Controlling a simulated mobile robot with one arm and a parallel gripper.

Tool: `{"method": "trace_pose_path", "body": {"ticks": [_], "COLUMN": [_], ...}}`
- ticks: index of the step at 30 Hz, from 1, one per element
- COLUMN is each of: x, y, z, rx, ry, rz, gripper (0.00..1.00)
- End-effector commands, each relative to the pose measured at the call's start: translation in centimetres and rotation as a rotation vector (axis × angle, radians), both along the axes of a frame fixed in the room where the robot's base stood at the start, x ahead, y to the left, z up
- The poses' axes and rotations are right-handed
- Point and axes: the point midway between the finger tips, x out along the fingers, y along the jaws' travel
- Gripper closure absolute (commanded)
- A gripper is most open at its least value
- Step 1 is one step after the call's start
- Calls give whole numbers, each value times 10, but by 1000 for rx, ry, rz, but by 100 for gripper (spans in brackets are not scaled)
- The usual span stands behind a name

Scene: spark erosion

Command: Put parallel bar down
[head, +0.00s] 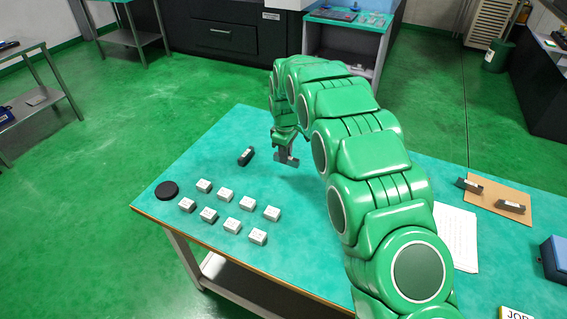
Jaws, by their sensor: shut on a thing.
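My gripper (286,156) hangs at the end of my green arm over the back of the teal table. It is shut on a dark grey bar (293,163), seen as a small dark piece at the fingertips. Whether this parallel bar touches the table or hangs just above it, I cannot tell. Another dark bar (246,157) with a light mark lies on the table a short way left of my gripper, apart from it.
Several white blocks (229,225) and a black disc (167,190) occupy the table's left front. At right are a paper sheet (456,236), a brown board (486,192) with two dark bars (511,206), and a blue box (555,258). Teal surface (262,122) behind the single bar is clear.

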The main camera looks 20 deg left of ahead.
Motion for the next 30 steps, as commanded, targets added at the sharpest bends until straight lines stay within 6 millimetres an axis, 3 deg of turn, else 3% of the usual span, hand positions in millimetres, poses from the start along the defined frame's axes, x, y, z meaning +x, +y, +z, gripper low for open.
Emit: {"method": "trace_pose_path", "body": {"ticks": [12, 23, 30], "x": [22, 27, 27], "y": [16, 20, 20], "z": [-32, -43, -70], "rx": [2, 0, 0], "ry": [0, 2, 2], "rz": [-1, -1, -1], "gripper": [100, 100, 100]}}
